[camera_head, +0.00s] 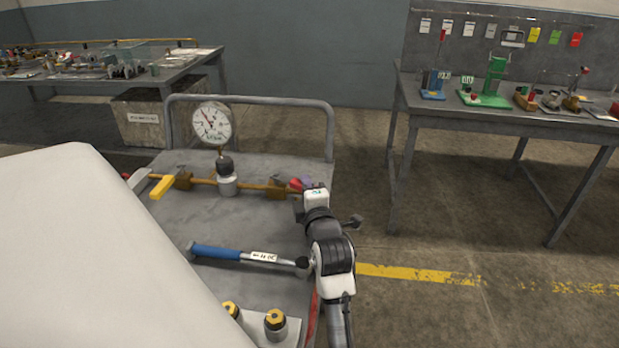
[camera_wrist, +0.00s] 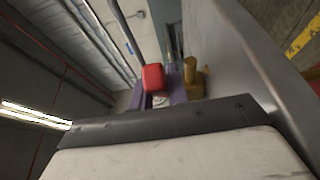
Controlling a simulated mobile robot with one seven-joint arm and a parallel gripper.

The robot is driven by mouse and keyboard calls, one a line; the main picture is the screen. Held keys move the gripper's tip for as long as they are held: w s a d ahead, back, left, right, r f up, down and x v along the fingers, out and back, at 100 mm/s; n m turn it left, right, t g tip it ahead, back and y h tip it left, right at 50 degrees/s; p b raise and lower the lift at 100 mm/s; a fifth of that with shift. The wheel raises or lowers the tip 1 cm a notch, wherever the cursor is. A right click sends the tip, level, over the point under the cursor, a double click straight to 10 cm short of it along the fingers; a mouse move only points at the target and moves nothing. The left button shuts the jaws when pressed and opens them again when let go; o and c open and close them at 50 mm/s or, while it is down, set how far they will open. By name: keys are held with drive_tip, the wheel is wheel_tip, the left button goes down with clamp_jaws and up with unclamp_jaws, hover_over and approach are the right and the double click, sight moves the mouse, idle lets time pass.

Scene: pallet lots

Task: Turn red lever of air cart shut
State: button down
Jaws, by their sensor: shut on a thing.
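The air cart (camera_head: 230,232) is a grey flat-topped cart with a brass pipe, a round gauge (camera_head: 212,124) and valves. The red lever (camera_head: 295,184) is at the right end of the pipe, largely hidden by my gripper (camera_head: 305,186) in the head view. In the wrist view its red end (camera_wrist: 153,78) shows between the purple fingers of my gripper (camera_wrist: 165,98), beside the brass valve body (camera_wrist: 192,80). My gripper is shut on the red lever. The lever's exact angle cannot be told. A yellow lever (camera_head: 162,187) sits at the pipe's left part.
A blue-handled tool (camera_head: 225,252) lies on the cart top below the pipe. Yellow-capped fittings (camera_head: 275,322) stand at the front. The cart's tubular rail (camera_head: 262,101) rises behind the gauge. Workbenches stand at back left (camera_head: 185,68) and right (camera_head: 520,125). Floor right of the cart is clear.

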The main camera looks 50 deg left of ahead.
drive_tip(key=c, duration=1.4)
unclamp_jaws()
drive_tip(key=shift+o, duration=0.2)
drive_tip(key=shift+d, duration=0.15)
drive_tip(key=b+v, duration=0.3)
drive_tip(key=v, duration=1)
drive_tip(key=shift+s+d, duration=0.2)
drive_tip(key=shift+d, duration=0.05)
